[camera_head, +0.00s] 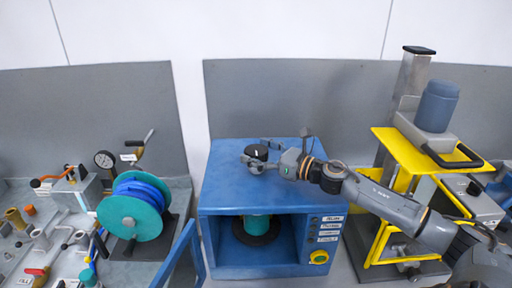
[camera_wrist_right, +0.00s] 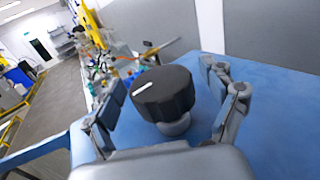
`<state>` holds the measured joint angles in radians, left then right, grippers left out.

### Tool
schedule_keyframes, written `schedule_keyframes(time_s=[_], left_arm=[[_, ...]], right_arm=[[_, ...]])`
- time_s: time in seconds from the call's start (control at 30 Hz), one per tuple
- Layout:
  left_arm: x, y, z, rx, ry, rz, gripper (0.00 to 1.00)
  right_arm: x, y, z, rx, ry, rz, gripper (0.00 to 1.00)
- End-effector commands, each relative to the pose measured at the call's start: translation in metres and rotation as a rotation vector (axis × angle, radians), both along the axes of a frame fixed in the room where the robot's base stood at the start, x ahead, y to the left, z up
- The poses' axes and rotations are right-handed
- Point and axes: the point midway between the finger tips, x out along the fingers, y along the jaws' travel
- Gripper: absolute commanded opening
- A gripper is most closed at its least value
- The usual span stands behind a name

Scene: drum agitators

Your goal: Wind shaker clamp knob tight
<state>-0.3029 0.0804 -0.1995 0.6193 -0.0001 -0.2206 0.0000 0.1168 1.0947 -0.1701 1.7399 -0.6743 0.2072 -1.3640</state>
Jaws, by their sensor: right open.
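The shaker is a blue cabinet (camera_head: 222,187) with an open front. Its clamp knob (camera_head: 259,151), black with a white mark, stands on the top. In the right wrist view the knob (camera_wrist_right: 163,95) sits on a grey collar, between the two fingers. My right gripper (camera_head: 258,163) reaches in from the right over the cabinet top. It is open, with one finger on each side of the knob; gaps show between the fingers and the knob. Inside the cabinet stands a teal can (camera_head: 257,224) on a dark round base. My left gripper is not in view.
The cabinet's blue door (camera_head: 184,258) stands open at front left. A yellow button (camera_head: 319,257) and labelled switches are on its front right. A teal reel with blue hose (camera_head: 138,206) stands left. A yellow frame (camera_head: 435,155) with a blue-grey container (camera_head: 437,106) stands right.

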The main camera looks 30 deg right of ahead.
Motion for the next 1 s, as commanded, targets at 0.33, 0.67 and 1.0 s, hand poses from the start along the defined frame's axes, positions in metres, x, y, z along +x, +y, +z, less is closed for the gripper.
schedule_keyframes(time_s=[0.33, 0.67, 1.0], left_arm=[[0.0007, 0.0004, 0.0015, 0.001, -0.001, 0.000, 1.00], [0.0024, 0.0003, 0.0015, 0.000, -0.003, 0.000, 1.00], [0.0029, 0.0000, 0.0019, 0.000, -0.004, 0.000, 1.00]], right_arm=[[0.0027, 0.0017, -0.0007, 0.000, 0.001, 0.001, 0.84], [0.0026, 0.0016, -0.0005, 0.000, 0.001, 0.001, 0.29], [0.0022, 0.0022, -0.0003, -0.003, 0.001, -0.051, 0.29]])
